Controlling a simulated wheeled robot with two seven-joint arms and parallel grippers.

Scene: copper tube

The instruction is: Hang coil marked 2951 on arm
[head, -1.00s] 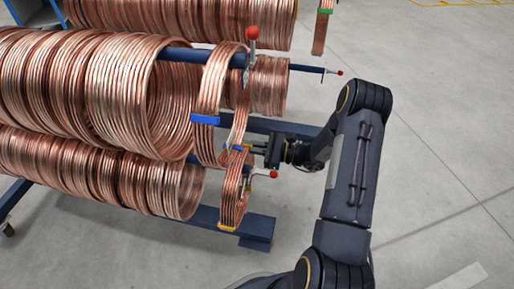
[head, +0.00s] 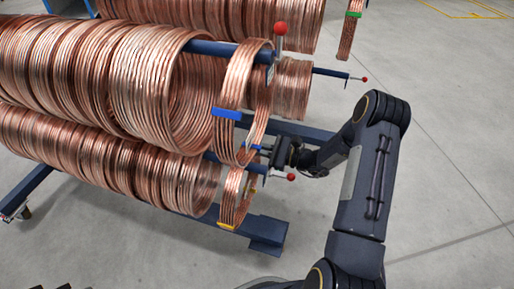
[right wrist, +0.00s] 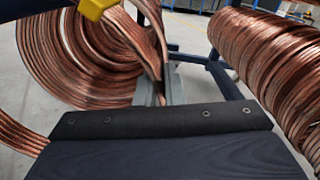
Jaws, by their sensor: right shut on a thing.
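A copper coil with blue tape (head: 227,113) is around the end of the upper rack arm (head: 208,48), near its red ball tip (head: 280,29). I cannot tell how its weight rests. My right gripper (head: 268,150) is shut on the lower right side of this coil; its grey fingers (right wrist: 159,88) pinch copper strands in the right wrist view. A coil with yellow tape (head: 228,225) hangs at the end of the lower arm just below; yellow tape (right wrist: 95,8) also shows in the wrist view. No marking 2951 is legible. My left gripper is out of view.
Large copper coils (head: 150,95) fill the upper arm, and more coils (head: 130,165) fill the lower one. Another rack arm (head: 330,72) with a red tip projects behind. A coil with green tape (head: 349,35) hangs at the back. The floor to the right is clear.

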